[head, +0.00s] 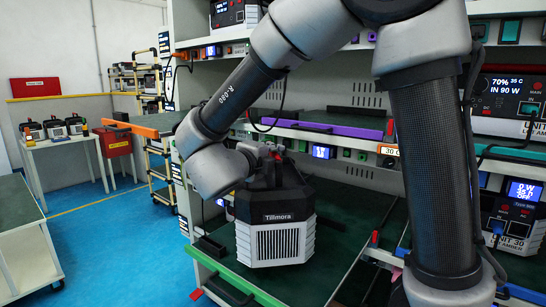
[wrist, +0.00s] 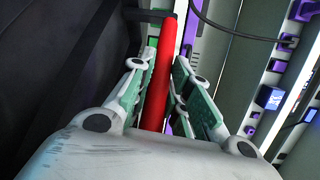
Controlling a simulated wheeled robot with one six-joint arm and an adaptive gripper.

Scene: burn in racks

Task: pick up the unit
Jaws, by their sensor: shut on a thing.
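The unit (head: 275,238) is a black and white box with a vented front and the name Tillmora, upright at the green shelf at centre in the head view. I cannot tell whether its base touches the shelf. My gripper (head: 266,153) is at the top of the unit. In the wrist view my gripper (wrist: 162,68) has its green-padded fingers on both sides of a red handle bar (wrist: 161,88), shut on it. The unit's dark body (wrist: 60,60) fills the left of that view. The handle is mostly hidden in the head view.
A green-topped shelf (head: 345,205) lies around the unit, with rack bays above. Other units with lit displays (head: 512,95) stand at the right. A white table (head: 62,141) with several black units is at the far left. Blue floor (head: 120,235) is open at left.

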